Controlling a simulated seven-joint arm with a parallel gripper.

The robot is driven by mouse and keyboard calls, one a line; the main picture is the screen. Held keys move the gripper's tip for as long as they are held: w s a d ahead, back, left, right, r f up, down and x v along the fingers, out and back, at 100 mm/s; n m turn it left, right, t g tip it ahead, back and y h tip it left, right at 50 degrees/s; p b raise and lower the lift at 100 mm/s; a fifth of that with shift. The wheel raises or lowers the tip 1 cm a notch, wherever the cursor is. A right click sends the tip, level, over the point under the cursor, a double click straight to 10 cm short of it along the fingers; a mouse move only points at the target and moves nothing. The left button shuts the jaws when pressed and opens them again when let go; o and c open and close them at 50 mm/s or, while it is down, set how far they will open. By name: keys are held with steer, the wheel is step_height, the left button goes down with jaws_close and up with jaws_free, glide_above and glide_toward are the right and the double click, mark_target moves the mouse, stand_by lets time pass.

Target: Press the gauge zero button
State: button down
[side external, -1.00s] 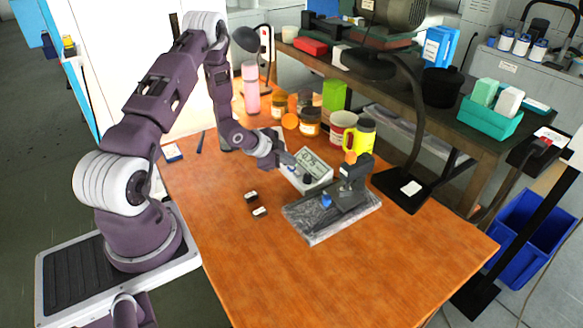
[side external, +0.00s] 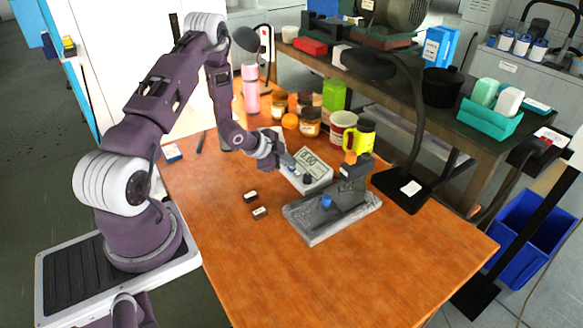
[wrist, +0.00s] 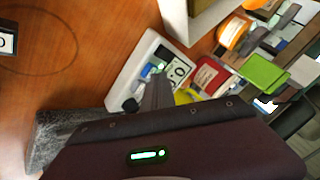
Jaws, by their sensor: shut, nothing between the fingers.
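A blue button (wrist: 147,70) shows on the gauge face in the wrist view, right beside my fingertips. My gripper (side external: 288,166) is shut and empty, its tips at the gauge's left front. In the wrist view the closed fingers (wrist: 158,82) partly cover the face; I cannot tell whether they touch the button.
The front table is clear.

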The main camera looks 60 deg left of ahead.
steer(key=shift+r, duration=0.6)
steer(key=shift+r, duration=2.55)
step_height(320, 180, up, 7)
steer(key=y, duration=0.1)
glide_above(289, 168)
steer(key=d, duration=0.2)
steer(key=s+d+r+n+g+y, duration=0.1)
steer(key=s+d+r+n, duration=0.1)
steer(key=s+d+r, duration=0.45)
steer(key=s+d+r+n+g, duration=0.1)
steer(key=d+r+n, duration=0.25)
steer(key=r, duration=0.55)
steer(key=s+d+r+n+h, duration=0.1)
steer(key=s+d+r, duration=0.1)
steer(key=s+d, duration=0.5)
steer(key=s+d+r+n+g+h, duration=0.1)
steer(key=s+d, duration=0.6)
steer(key=s, duration=0.7)
steer(key=shift+r+g+h, duration=0.3)
steer(key=shift+r+h, duration=0.05)
steer(key=shift+h, duration=0.15)
